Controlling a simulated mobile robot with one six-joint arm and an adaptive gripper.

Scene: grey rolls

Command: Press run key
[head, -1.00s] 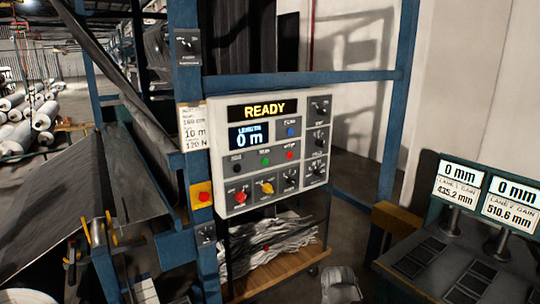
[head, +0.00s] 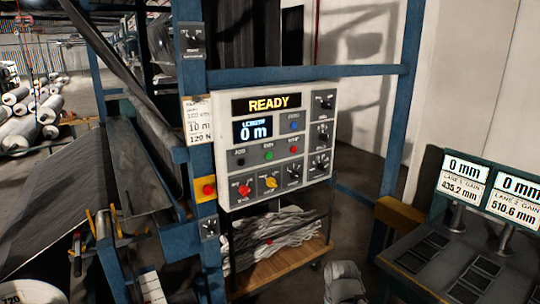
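A white control panel (head: 222,150) is fixed to a blue frame, facing me. Its upper display (head: 267,104) reads READY in yellow. The length display (head: 253,130) below reads 0 m. A middle row holds a black button (head: 240,161), a green button (head: 268,156) and a red button (head: 293,150). A blue button (head: 294,126) sits above the red one. The lower row has a red knob (head: 244,190), a yellow knob (head: 270,182) and black dials. The small labels are too blurred to tell which key is run. No gripper fingers show.
A red button on a yellow box (head: 205,188) is on the blue post (head: 190,60) left of the panel. A wooden-shelved cart (head: 285,268) with crumpled grey material stands below. A console with two screens (head: 465,177) is at right. A pale grey rounded shape (head: 344,284) is at the bottom.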

